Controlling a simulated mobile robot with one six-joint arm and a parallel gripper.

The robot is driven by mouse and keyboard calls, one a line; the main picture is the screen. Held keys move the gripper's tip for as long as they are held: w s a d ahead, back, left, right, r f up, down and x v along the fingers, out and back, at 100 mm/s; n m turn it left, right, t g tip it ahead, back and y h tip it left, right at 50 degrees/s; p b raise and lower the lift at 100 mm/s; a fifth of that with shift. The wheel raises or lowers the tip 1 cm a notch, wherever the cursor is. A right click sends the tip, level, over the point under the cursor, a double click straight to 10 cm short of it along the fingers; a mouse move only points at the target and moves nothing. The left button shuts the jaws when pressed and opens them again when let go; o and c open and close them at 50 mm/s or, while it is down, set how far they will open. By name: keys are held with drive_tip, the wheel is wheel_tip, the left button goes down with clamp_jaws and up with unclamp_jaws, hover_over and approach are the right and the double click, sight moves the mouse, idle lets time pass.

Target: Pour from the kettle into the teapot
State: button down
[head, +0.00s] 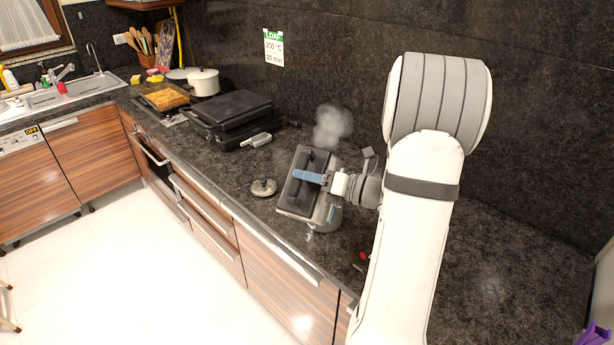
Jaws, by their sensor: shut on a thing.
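The grey kettle (327,212) with a black handle side is over the dark counter, in the middle of the head view. It looks tilted. My gripper (303,176), with blue fingers, is shut on its handle from the right. Pale steam (332,126) hangs just behind and above the kettle. A small round metal lid (264,188) with a knob lies on the counter left of the kettle. I cannot make out the teapot clearly; the kettle and my arm cover that part of the counter. The spout and any stream of water cannot be seen.
A black contact grill (232,112) stands left behind the kettle. Further left are a white pot (203,82) and a tray of golden food (166,98). A small red object (362,257) lies beside my arm. The counter's front edge (262,238) runs close by.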

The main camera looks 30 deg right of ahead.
sight(312, 167)
drive_tip(key=shift+w+d+r+m, duration=0.2)
drive_tip(key=shift+w+d+m, duration=0.35)
drive_tip(key=shift+m, duration=0.3)
drive_tip(key=shift+w+d+r+m, duration=0.2)
drive_tip(key=shift+w+d+m, duration=0.3)
drive_tip(key=shift+m, duration=0.35)
idle(6.3)
